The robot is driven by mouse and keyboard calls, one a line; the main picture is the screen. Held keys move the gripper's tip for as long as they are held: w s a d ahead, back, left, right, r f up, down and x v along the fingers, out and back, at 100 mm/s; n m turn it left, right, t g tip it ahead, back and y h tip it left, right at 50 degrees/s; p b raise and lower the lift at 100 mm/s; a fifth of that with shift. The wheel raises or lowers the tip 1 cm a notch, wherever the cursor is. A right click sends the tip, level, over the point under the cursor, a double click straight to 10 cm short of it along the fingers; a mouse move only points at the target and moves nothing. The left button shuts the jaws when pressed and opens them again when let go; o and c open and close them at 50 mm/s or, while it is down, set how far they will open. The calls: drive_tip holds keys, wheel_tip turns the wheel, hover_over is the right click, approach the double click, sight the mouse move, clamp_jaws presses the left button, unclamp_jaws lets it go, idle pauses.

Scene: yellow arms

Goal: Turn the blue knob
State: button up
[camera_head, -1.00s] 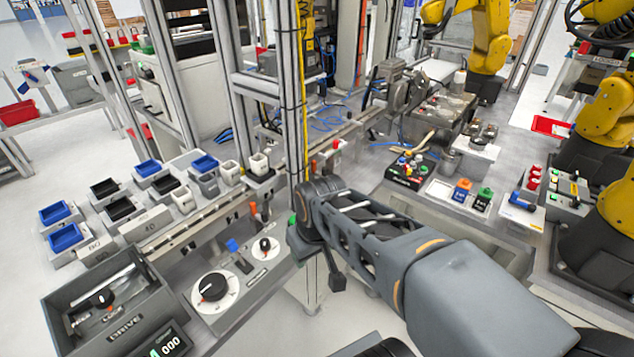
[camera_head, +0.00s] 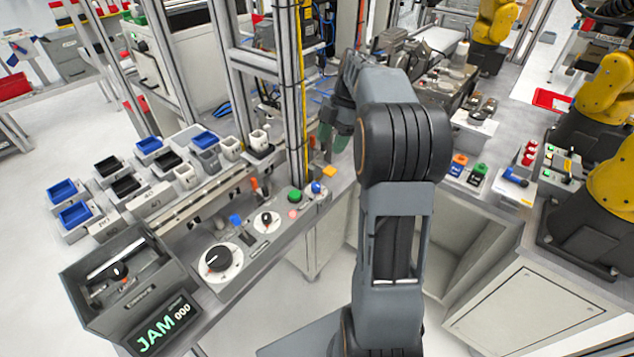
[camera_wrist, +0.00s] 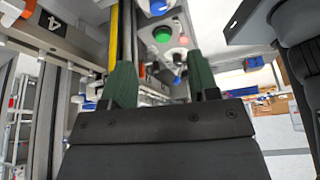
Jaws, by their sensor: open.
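A small round blue knob (camera_head: 316,187) sits at the far right end of the grey control panel, beside a green button (camera_head: 295,194). It shows at the top edge of the wrist view (camera_wrist: 158,6). A second blue part (camera_head: 235,220) stands between the two white dials; I cannot tell its exact shape. My gripper (camera_head: 336,138) is above and beyond the panel's right end, partly hidden by my wrist. In the wrist view its green fingers (camera_wrist: 163,84) are apart with nothing between them. It is clear of the blue knob.
A white dial with a black knob (camera_head: 216,260) and a smaller dial (camera_head: 267,222) lie along the panel. A grey bin (camera_head: 125,278) and a display reading JAM 000 (camera_head: 163,325) are at the left. A metal post with a yellow strip (camera_head: 304,90) rises close to my gripper.

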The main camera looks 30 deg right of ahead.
sight(316, 185)
drive_tip(key=shift+n, duration=0.3)
drive_tip(key=x, duration=1.3)
drive_tip(key=shift+w+f, duration=0.1)
drive_tip(key=shift+f, duration=0.25)
drive_tip(key=shift+c, duration=0.4)
drive_tip(key=c, duration=0.9)
drive_tip(key=shift+o, duration=0.2)
